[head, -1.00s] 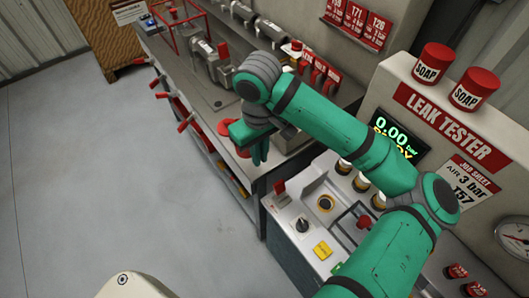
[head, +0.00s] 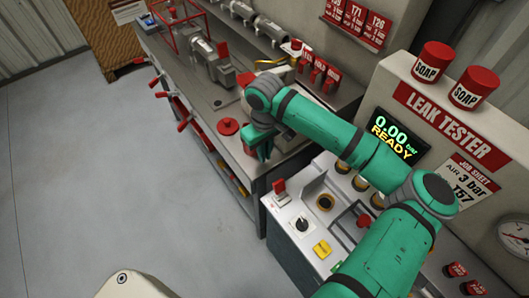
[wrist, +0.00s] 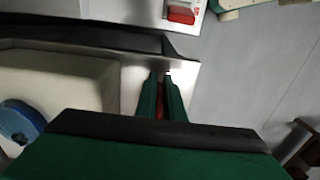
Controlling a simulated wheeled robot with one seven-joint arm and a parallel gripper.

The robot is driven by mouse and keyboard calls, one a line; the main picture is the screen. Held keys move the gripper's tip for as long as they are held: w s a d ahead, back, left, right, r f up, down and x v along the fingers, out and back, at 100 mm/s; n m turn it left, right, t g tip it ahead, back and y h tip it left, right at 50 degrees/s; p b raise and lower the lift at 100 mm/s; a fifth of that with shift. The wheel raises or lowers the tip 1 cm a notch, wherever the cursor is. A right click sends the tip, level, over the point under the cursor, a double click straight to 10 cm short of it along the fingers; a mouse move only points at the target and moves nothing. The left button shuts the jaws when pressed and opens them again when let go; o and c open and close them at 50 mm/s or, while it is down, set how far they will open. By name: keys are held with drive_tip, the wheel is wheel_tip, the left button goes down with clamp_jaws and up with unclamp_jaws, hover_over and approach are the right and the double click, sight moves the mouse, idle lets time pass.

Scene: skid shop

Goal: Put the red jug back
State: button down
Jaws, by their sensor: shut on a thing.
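My gripper (head: 262,150) is above the right end of the steel bench in the head view, pointing down. In the wrist view its two green fingers (wrist: 162,95) are closed on a thin strip of something red (wrist: 160,106). The rest of that thing is hidden, so I cannot tell for sure that it is the red jug. A red round piece with a raised centre (head: 227,127) is on the bench just left of the gripper. I see no whole jug shape in either view.
The leak tester (head: 440,125) stands right of the bench, with a red switch (head: 279,188) near its corner. A beige tray (wrist: 75,75) with a blue round thing (wrist: 18,120) is left in the wrist view. Red handles (head: 183,124) stick out along the bench front. The floor (head: 90,190) is open.

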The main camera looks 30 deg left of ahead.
drive_tip(key=shift+f, duration=0.1)
drive_tip(key=c, duration=1.9)
unclamp_jaws()
drive_tip(key=shift+s, duration=0.1)
drive_tip(key=shift+o, duration=0.2)
wheel_tip(320, 180, up, 12)
drive_tip(key=shift+r, duration=0.15)
